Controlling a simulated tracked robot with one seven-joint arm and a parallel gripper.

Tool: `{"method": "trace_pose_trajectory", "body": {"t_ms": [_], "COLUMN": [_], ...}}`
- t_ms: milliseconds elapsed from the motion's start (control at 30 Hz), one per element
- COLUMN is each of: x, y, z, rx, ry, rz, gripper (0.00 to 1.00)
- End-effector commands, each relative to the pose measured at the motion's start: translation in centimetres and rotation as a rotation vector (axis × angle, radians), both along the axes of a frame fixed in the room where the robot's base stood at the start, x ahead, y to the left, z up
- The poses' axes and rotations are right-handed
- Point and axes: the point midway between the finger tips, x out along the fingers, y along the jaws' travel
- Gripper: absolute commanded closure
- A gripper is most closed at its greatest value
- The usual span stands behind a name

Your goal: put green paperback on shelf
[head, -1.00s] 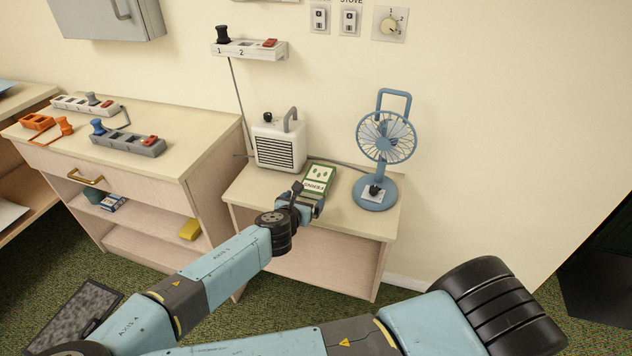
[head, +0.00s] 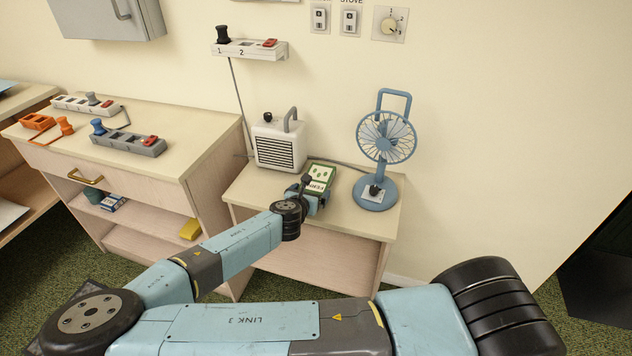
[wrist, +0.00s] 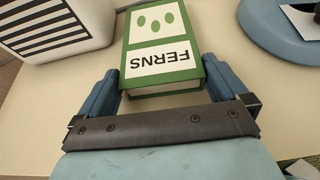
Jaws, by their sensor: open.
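The green paperback (head: 321,174), with a white label reading FERNS, lies flat on the low side table (head: 252,192) between the heater and the fan. It also shows in the wrist view (wrist: 163,48). My gripper (wrist: 163,85) is open, with one finger on each side of the book's near end. I cannot tell whether the fingers touch it. In the head view my gripper (head: 315,195) partly covers the book's near end. A shelf (head: 150,215) in the drawer cabinet at left holds a yellow block and small boxes. A second open shelf space (head: 310,255) is under the side table.
A white heater (head: 278,147) stands left of the book and a blue fan (head: 383,150) stands right of it. Power strips (head: 128,140) lie on the cabinet top. A yellow block (head: 190,229) sits at the shelf's right end.

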Motion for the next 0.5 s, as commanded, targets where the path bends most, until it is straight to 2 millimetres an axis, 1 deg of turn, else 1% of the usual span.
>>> {"method": "trace_pose_trajectory", "body": {"t_ms": [67, 500], "x": [-0.01, -0.01], "y": [-0.01, -0.03], "z": [0.0, 0.04], "rx": [0.0, 0.001], "ry": [0.0, 0.0], "rz": [0.0, -0.001], "gripper": [0.0, 0.42]}}
